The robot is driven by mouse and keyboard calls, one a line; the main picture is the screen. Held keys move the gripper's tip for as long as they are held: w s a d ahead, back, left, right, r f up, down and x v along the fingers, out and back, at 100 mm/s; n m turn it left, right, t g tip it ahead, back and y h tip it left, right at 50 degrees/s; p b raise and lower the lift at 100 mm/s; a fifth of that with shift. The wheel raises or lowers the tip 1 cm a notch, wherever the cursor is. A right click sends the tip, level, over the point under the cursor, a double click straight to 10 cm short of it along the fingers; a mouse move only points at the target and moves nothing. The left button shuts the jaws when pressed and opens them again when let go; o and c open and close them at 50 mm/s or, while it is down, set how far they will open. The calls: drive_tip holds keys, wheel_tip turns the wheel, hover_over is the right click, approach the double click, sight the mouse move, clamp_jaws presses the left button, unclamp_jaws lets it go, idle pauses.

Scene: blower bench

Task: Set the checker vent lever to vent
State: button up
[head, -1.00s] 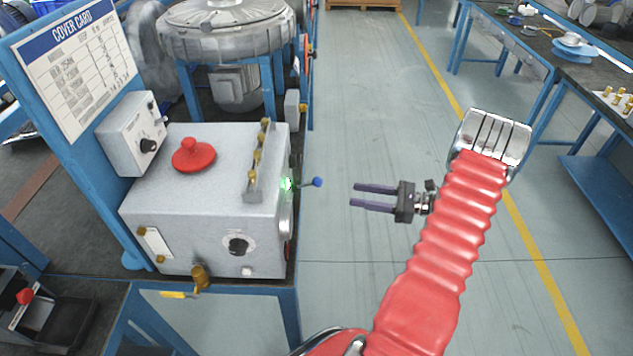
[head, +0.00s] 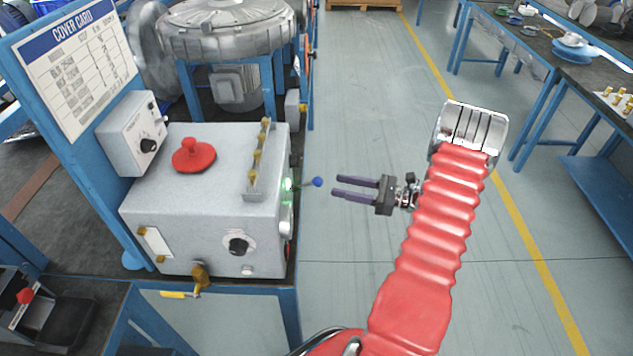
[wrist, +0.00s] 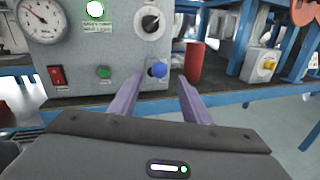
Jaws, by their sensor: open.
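The checker is a grey box (head: 190,240) on the blue bench at the left in the head view. A lever with a blue ball knob (head: 317,182) sticks out to the right from its side. In the wrist view the blue knob (wrist: 158,69) shows on the checker's panel (wrist: 95,50), between and beyond the fingers. My gripper (head: 336,187) is open and empty just right of the knob, its purple fingers pointing at it with a small gap. In the wrist view the open fingers (wrist: 157,84) flank the knob. The lever's vent marking is not readable.
The panel carries a gauge (wrist: 40,20), a red switch (wrist: 57,76), a green button (wrist: 103,72) and a black dial (wrist: 151,22). A red cylinder (wrist: 194,62) stands right of the knob. Clear floor (head: 380,90) lies right of the bench.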

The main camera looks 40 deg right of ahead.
sight(318, 181)
drive_tip(key=x, duration=0.8)
drive_tip(key=shift+w+a, duration=0.1)
clamp_jaws()
idle(0.4)
drive_tip(key=shift+a, duration=0.1)
